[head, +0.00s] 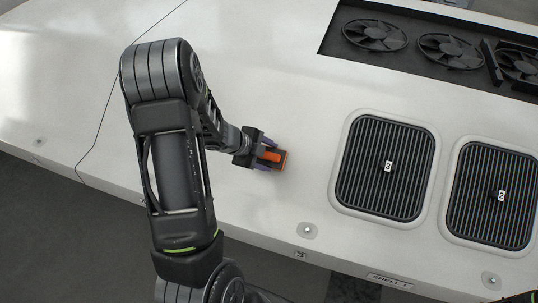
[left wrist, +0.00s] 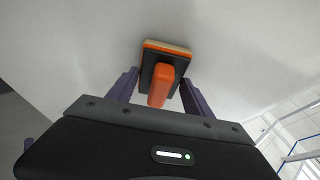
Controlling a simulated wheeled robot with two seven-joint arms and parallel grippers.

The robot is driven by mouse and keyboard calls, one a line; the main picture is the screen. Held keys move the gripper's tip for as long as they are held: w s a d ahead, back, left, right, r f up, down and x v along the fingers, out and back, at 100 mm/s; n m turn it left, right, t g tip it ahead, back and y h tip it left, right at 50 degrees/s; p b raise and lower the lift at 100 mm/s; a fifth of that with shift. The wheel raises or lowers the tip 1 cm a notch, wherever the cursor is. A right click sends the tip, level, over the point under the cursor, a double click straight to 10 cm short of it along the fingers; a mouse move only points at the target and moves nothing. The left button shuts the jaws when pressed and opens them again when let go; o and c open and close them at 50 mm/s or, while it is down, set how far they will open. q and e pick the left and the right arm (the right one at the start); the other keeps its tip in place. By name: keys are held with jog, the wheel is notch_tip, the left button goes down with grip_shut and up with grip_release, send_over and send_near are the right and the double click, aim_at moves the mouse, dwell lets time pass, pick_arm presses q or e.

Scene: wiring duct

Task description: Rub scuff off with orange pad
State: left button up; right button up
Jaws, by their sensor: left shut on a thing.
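The orange pad (head: 272,156) is a small block with a dark backing and an orange grip. My left gripper (head: 268,157) is shut on it, over the white panel (head: 250,90). In the left wrist view, the pad (left wrist: 165,72) sits between the two purple fingers of the left gripper (left wrist: 160,88), with its orange and tan edge facing away. I cannot tell whether the pad touches the panel. No scuff can be made out in either view. My right gripper is not in view.
A recessed bay with several fans (head: 450,50) is at the top right. The white surface around the pad is clear.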

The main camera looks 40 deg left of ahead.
aim_at(278, 158)
pick_arm(q)
jog(key=shift+w+d+f+b, duration=0.15)
jog(key=shift+w+d, duration=0.2)
jog(key=shift+d, duration=0.45)
jog(key=shift+w+d+r+b, duration=0.15)
jog(key=shift+w+d, duration=0.15)
jog(key=shift+d, duration=0.5)
jog(key=shift+f, duration=0.1)
jog(key=shift+s+d+r+p, duration=0.1)
jog(key=shift+s+r+p, duration=0.2)
jog(key=shift+r+p, duration=0.3)
jog(key=shift+s+d+r+p, duration=0.1)
jog(key=shift+s+r+p, duration=0.2)
jog(key=shift+r+p, duration=0.25)
jog(key=shift+s+d+r+p, duration=0.15)
jog(key=shift+s+r+p, duration=0.2)
jog(key=shift+s+r, duration=0.15)
jog(key=shift+w, duration=0.1)
jog(key=f+b, duration=0.1)
jog(key=w+b, duration=0.1)
jog(key=b, duration=0.1)
jog(key=shift+a+f, duration=0.2)
jog(key=shift+f, duration=0.2)
